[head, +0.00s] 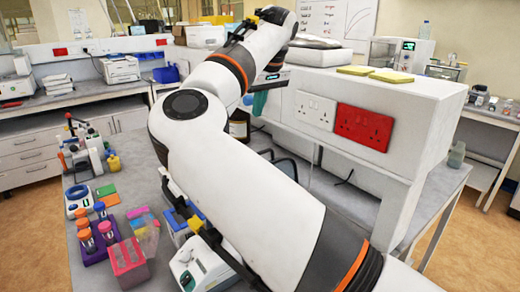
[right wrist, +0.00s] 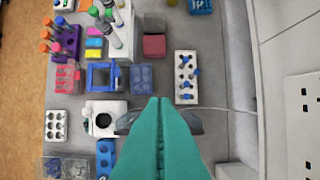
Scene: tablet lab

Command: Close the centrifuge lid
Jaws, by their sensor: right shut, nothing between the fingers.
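The centrifuge (head: 200,265) is a white device at the lower middle of the head view, partly hidden by my right arm. In the right wrist view the white centrifuge (right wrist: 92,128) has a dark round opening. A grey, see-through rounded piece (right wrist: 190,123), which looks like its raised lid, shows on both sides of my fingers. My right gripper (right wrist: 160,100) has teal fingers pressed together with nothing between them. They overlap the lid in this view; I cannot tell whether they touch. In the head view the right gripper (head: 260,102) is small and partly hidden behind the arm. My left gripper is not in view.
Purple tube rack (head: 97,240), pink rack (head: 128,262) and blue items crowd the bench left of the centrifuge. A white rack with blue tubes (right wrist: 186,92) lies beyond the fingers. A white shelf unit with red sockets (head: 365,125) stands to the right.

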